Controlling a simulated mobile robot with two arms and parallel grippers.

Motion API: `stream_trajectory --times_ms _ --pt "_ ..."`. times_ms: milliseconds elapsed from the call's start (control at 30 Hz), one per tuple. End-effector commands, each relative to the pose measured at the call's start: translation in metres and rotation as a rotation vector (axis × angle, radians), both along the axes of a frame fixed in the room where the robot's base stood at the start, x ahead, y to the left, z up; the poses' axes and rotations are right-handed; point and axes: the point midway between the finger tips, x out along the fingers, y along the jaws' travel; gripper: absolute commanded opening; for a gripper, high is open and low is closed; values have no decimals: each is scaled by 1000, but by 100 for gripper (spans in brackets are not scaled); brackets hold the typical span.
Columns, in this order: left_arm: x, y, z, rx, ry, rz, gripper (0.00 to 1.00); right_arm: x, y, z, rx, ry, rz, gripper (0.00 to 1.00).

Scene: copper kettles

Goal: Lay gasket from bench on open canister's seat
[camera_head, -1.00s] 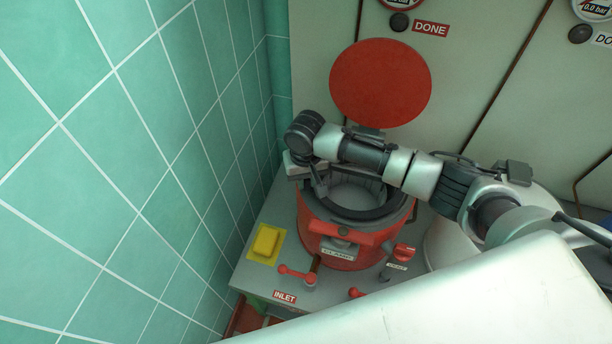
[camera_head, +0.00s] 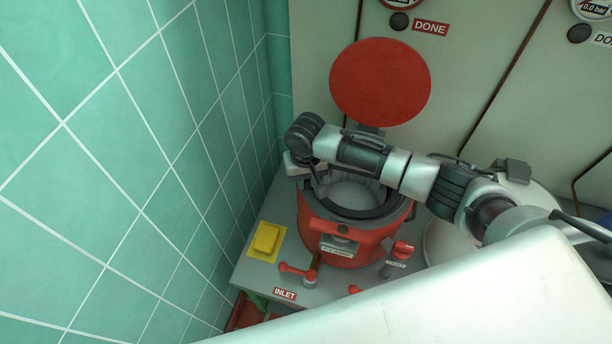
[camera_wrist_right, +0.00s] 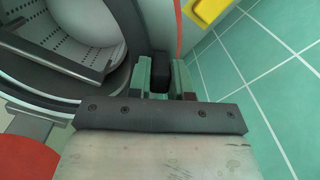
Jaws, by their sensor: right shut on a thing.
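The red open canister (camera_head: 345,245) stands on the grey bench, its round red lid (camera_head: 380,82) raised behind it. A dark ring, seemingly the gasket (camera_head: 374,212), lies at or just above the canister's rim; I cannot tell whether it touches the seat. My right arm reaches across the opening, and its gripper (camera_head: 312,185) points down at the rim's left side, partly hidden. In the right wrist view, the green fingers of my right gripper (camera_wrist_right: 161,72) are shut on a black block beside the dark ring, seemingly the gasket's tab. My left gripper is not in view.
A teal tiled wall (camera_head: 130,150) rises close to the left. A yellow block (camera_head: 267,239), a red inlet handle (camera_head: 296,269) and a red knob (camera_head: 402,249) stand at the canister's front. A pale rounded vessel (camera_head: 440,245) is on the right.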

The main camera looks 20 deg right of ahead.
Motion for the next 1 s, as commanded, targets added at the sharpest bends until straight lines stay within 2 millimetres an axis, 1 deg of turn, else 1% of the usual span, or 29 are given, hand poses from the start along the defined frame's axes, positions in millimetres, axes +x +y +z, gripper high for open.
stream_trajectory --times_ms 167,200,367,400,633,733,867,1000 --pt "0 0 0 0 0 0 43 0 0 0 0 -1 0 0" --pt "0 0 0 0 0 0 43 0 0 0 0 -1 0 23" --pt "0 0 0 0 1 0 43 0 0 0 0 -1 0 48" --pt "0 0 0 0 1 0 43 0 0 0 0 -1 0 50" --pt "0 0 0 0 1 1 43 0 0 0 0 0 0 50" --pt "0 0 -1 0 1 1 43 0 0 5 1 -1 1 50" --pt "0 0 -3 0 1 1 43 1 0 23 2 -4 2 50" --pt "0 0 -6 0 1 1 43 1 0 52 1 -5 1 50"
